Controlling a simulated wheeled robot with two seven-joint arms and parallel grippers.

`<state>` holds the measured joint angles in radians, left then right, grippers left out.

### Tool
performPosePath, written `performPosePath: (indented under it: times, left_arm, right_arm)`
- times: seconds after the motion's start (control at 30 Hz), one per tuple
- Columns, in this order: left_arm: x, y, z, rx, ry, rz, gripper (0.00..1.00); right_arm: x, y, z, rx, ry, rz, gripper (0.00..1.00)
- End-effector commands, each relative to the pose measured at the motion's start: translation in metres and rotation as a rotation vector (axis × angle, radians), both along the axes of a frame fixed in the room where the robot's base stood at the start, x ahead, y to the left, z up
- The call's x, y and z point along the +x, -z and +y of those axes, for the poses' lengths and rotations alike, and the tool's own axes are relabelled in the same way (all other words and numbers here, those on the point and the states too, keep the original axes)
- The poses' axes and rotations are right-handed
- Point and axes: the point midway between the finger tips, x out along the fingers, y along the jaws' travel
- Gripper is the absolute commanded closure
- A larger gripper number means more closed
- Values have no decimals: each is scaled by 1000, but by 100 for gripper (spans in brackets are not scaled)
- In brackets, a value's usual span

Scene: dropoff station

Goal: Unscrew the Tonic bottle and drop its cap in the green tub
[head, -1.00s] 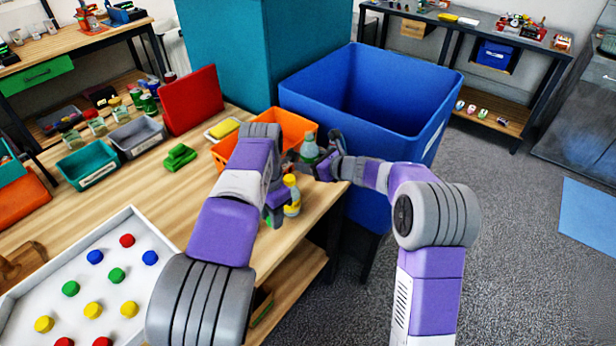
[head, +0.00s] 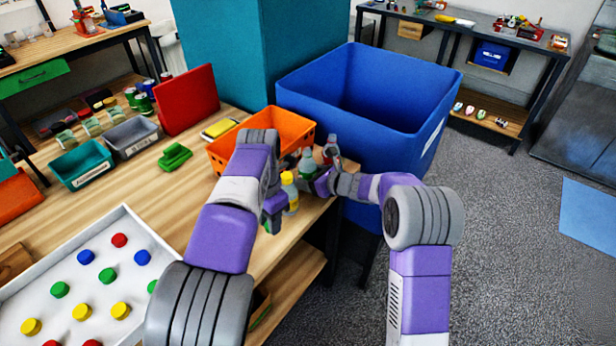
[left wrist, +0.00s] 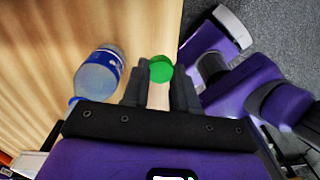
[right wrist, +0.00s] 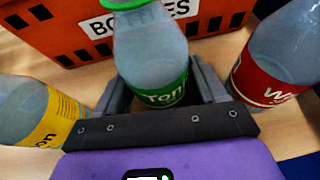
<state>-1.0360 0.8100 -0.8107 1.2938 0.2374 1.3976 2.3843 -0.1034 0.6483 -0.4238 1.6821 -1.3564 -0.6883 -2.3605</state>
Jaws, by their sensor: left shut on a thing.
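The Tonic bottle (right wrist: 150,60), clear with a green label, stands upright on the bench in front of the orange crate. It also shows in the head view (head: 308,166). A green band at its top is cut off in the right wrist view. My right gripper (right wrist: 165,92) has its fingers on either side of the bottle, apparently open. My left gripper (left wrist: 160,85) is shut on a green cap (left wrist: 160,68), left of the yellow-capped bottle in the head view. The teal-green tub (head: 82,166) stands at the left, beside a grey tub.
A yellow-label bottle (right wrist: 35,110) and a red-label bottle (right wrist: 280,62) flank the Tonic bottle. The orange crate (head: 225,158) is behind; the blue bin (head: 400,125) is right. A white tray (head: 135,222) holds several caps.

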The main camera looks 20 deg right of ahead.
Motion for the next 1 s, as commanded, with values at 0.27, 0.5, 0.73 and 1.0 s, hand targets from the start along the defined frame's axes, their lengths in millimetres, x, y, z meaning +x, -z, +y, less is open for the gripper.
performPosePath:
  times: [0.27, 0.5, 0.73, 1.0]
  left_arm:
    - [0, 0, 0, 0, 0, 0, 100]
    - [0, -5, 0, 0, 0, 0, 100]
    - [0, -12, 0, 0, 0, 0, 100]
    - [0, -19, 0, 0, 0, 0, 100]
  right_arm:
    - [0, 0, 0, 0, 0, 0, 16]
    - [-5, -7, -5, 1, 2, -1, 16]
    - [-42, -27, -28, 2, 4, -1, 16]
    - [-81, -46, -53, 1, 2, -1, 16]
